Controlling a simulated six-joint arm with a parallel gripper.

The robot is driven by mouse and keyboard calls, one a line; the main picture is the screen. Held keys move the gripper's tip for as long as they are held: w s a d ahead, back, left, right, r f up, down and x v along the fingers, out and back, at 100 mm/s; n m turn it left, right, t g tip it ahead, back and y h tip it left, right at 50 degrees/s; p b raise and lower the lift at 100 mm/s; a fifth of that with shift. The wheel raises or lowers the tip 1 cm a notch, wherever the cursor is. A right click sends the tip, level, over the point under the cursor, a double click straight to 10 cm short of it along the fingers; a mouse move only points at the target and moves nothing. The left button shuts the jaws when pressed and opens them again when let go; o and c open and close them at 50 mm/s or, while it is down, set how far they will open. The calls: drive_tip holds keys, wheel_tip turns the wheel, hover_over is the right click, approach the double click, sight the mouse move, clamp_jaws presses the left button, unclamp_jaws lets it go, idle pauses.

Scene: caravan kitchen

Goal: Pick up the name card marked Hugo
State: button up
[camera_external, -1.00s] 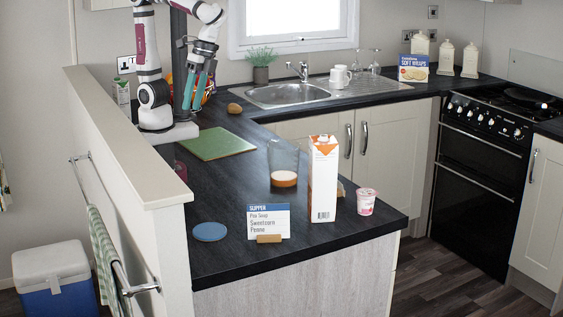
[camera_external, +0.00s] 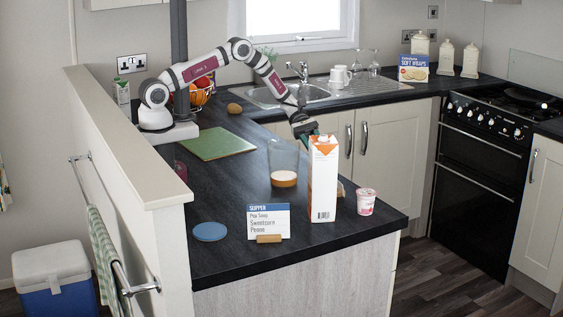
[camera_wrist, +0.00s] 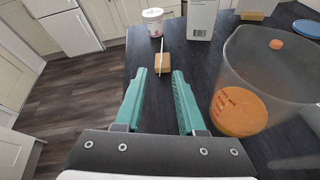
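A thin white card (camera_wrist: 163,43) stands almost edge-on in a small wooden holder (camera_wrist: 164,64) in the wrist view. Its writing cannot be read, so I cannot tell whether it says Hugo. In the outside view only a bit of a wooden holder (camera_external: 340,189) shows behind the carton. My gripper (camera_wrist: 159,74) is open and empty, with its teal fingers pointing toward the holder and the card roughly in line with the gap. In the outside view my gripper (camera_external: 313,133) is above the counter, partly hidden behind the carton.
A tall carton (camera_external: 323,180) and a yogurt pot (camera_external: 366,202) stand near the holder. A clear jug (camera_wrist: 241,106) with orange contents is close to my right finger. A supper card (camera_external: 268,220) and blue disc (camera_external: 210,231) are at the front. A green board (camera_external: 216,144) lies behind.

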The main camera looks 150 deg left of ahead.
sight(338, 182)
drive_tip(key=x, duration=1.5)
drive_tip(key=shift+s+d, duration=0.1)
drive_tip(key=shift+d, duration=0.05)
clamp_jaws()
idle(0.5)
